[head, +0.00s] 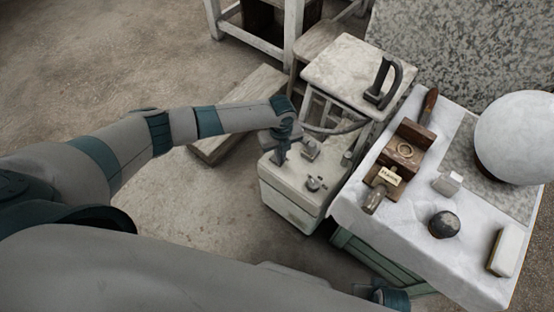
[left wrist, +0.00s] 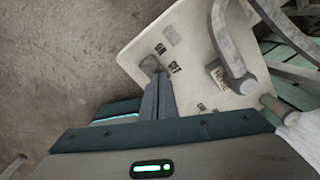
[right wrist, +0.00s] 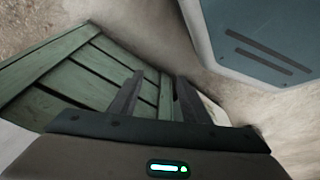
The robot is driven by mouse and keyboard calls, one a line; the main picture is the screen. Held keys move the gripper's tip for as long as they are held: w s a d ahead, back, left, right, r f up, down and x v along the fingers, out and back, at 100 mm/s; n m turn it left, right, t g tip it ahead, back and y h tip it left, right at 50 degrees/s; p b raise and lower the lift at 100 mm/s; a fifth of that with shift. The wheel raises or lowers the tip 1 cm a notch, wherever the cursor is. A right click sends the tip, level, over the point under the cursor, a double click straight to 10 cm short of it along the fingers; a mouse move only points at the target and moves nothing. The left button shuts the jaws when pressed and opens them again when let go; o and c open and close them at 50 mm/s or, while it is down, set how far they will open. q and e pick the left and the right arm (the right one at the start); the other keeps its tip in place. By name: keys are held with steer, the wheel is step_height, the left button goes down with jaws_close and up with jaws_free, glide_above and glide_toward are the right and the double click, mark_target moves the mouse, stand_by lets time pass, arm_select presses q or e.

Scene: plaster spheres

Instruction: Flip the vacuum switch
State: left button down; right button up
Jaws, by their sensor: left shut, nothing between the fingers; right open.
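The vacuum unit (head: 288,214) is a cream box on the floor beside the cloth-covered table. Small fittings stand on its top, among them a knob-like part (head: 314,184). My left gripper (head: 281,157) points down over the top's far left part. In the left wrist view its shut, empty fingers (left wrist: 155,72) reach a small grey fitting (left wrist: 150,64) beside dark printed marks on the unit (left wrist: 140,48). I cannot tell if they touch it, or whether it is the switch. My right gripper (right wrist: 158,82) is open and empty, in front of green wooden slats (right wrist: 75,75).
A grey hose (left wrist: 222,35) curves over the unit. The table (head: 359,215) at right holds a wooden box (head: 408,143), a dark ball (head: 444,224) and a large white sphere (head: 518,138). A stool (head: 345,70) stands behind.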

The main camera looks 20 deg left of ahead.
arm_select(q)
steer(key=shift+f, duration=0.1)
steer(key=shift+s, duration=0.15)
steer(key=shift+r+p, duration=0.9)
steer(key=shift+p, duration=0.05)
steer(key=shift+r+p, duration=0.3)
steer(key=shift+r, duration=0.05)
steer(key=shift+r+p, duration=1.05)
steer(key=shift+r, duration=0.25)
steer(key=shift+r+p, duration=0.95)
steer(key=shift+p, duration=0.15)
arm_select(e)
steer(key=shift+t+y, duration=0.3)
steer(key=shift+t, duration=0.5)
steer(key=shift+a+f, duration=0.25)
steer(key=shift+f, duration=0.6)
steer(key=shift+a+f, duration=0.25)
steer(key=shift+f, duration=0.6)
steer(key=shift+a+f, duration=0.25)
steer(key=shift+f, duration=0.6)
